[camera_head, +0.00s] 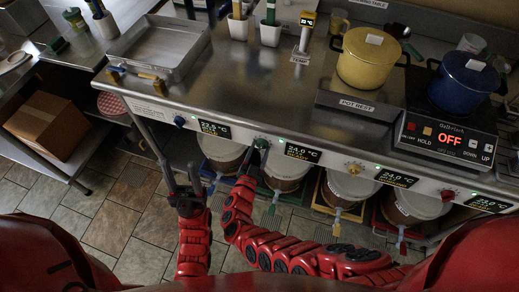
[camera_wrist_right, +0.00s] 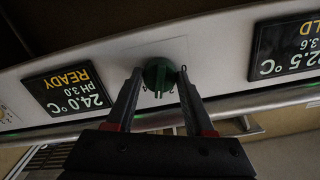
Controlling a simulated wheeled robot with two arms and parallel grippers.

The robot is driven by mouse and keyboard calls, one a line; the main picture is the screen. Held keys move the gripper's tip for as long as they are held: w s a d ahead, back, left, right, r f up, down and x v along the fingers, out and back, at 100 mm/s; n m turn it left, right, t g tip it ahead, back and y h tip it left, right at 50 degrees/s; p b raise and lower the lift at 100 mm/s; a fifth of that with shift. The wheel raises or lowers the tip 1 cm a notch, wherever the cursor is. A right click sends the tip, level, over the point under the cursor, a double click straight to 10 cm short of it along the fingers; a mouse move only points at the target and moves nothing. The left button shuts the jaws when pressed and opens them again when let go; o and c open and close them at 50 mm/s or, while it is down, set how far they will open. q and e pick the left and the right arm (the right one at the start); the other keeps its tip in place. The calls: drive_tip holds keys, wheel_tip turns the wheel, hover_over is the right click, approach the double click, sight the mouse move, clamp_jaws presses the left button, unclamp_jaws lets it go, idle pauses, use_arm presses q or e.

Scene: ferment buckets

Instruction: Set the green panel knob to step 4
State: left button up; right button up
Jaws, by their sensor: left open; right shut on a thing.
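The green panel knob (camera_wrist_right: 159,76) sits on the white front panel in the right wrist view, with faint marks on the plate around it. It also shows in the head view (camera_head: 261,143), partly covered by my right gripper (camera_head: 256,160). In the right wrist view my right gripper (camera_wrist_right: 156,82) has one finger on each side of the knob and is shut on it. The step that the knob points to is too small to read. My left gripper (camera_head: 181,180) is open and empty, below and in front of the panel at the left.
A display (camera_head: 303,152) reading 24.0 °C READY is right of the green knob. A blue knob (camera_head: 179,121), a yellow knob (camera_head: 354,168) and a red knob (camera_head: 447,194) sit along the panel. Buckets (camera_head: 286,170) stand beneath.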

clamp_jaws()
drive_tip(key=m+b, duration=0.7)
drive_tip(key=b, duration=0.1)
drive_tip(key=shift+b, duration=0.35)
drive_tip(key=shift+r, duration=0.1)
drive_tip(key=o, duration=1)
unclamp_jaws()
